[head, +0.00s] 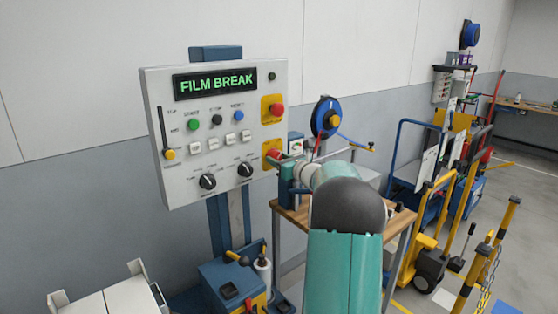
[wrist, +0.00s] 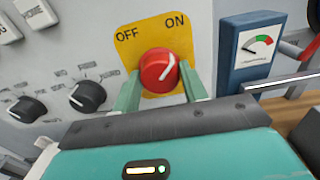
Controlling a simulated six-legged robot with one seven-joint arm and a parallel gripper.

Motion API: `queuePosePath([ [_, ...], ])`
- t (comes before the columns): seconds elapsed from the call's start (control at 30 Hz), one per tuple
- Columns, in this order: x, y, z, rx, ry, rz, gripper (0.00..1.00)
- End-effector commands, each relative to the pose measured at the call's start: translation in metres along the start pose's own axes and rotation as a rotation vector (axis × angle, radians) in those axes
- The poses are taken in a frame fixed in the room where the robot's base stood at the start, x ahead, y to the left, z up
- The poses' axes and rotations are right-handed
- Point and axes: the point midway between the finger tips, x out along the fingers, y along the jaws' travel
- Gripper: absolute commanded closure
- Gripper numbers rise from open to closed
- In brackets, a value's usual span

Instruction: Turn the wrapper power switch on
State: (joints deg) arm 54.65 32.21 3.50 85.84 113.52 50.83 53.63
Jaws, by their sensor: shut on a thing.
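The power switch is a red rotary knob (wrist: 158,70) on a yellow plate (wrist: 127,46) marked OFF at left and ON at right. Its white pointer line leans up and right, toward ON. My gripper (wrist: 160,87) has one green finger on each side of the knob and is shut on it. In the head view the red knob (head: 270,154) is at the lower right of the grey control panel (head: 185,145), partly hidden by my gripper (head: 279,162). The panel's display (head: 215,82) reads FILM BREAK in green.
A red button (head: 277,111) on another yellow plate sits above the switch. Black dials (head: 208,181), coloured buttons and a slider (head: 165,135) are to the left. A blue gauge box (wrist: 248,48) stands right of the panel, near a wooden-topped table (head: 290,214).

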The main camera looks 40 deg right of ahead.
Motion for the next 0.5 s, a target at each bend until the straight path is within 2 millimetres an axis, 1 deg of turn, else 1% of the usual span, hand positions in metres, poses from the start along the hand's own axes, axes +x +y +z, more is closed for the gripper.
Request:
queuePosePath([
  [0.03,0.0003,0.0004,0.0002,0.002,-0.001,0.000,0.53],
  [0.1,0.0003,0.0004,0.0002,0.002,-0.001,0.000,0.39],
  [0.13,0.0003,0.0003,0.0001,0.001,-0.001,0.000,0.35],
  [0.37,0.0001,0.0001,0.0001,0.000,0.000,0.000,0.35],
  [0.5,-0.0050,-0.0002,0.0007,-0.001,-0.001,-0.001,0.35],
])
